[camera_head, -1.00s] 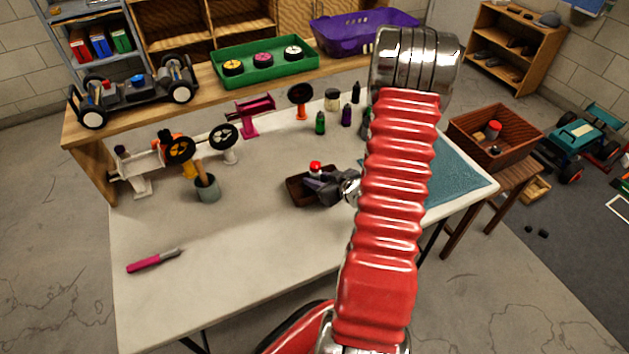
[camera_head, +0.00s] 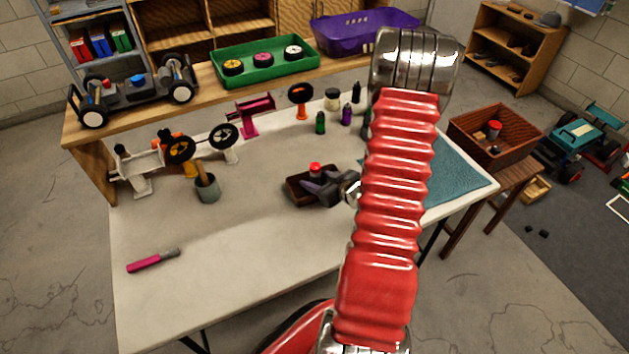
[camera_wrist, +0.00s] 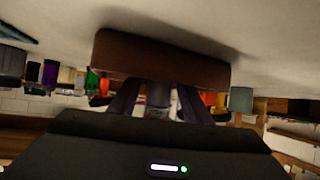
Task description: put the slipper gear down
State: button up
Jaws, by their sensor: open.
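A small part with a red top (camera_head: 316,169) and a grey body stands in or over a small dark brown tray (camera_head: 294,196) on the worktable. I cannot tell for sure that this part is the slipper gear. My gripper (camera_head: 316,185) is low at the tray, with its fingers apart around or beside the part. In the wrist view, the tray (camera_wrist: 160,58) is upside down in the picture, and a grey cylinder (camera_wrist: 158,95) shows between the spread fingers. Whether a finger touches it, and what the part rests on, is hidden.
Bottles stand behind. A teal mat (camera_head: 460,175) is to the right, partly behind my arm. The table front is clear. A wooden crate (camera_head: 480,150) stands beyond the right edge.

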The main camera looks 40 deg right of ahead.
jog(key=shift+r, duration=0.1)
jog(key=v, duration=1.2)
jog(key=shift+a, duration=0.1)
dwell(0.4)
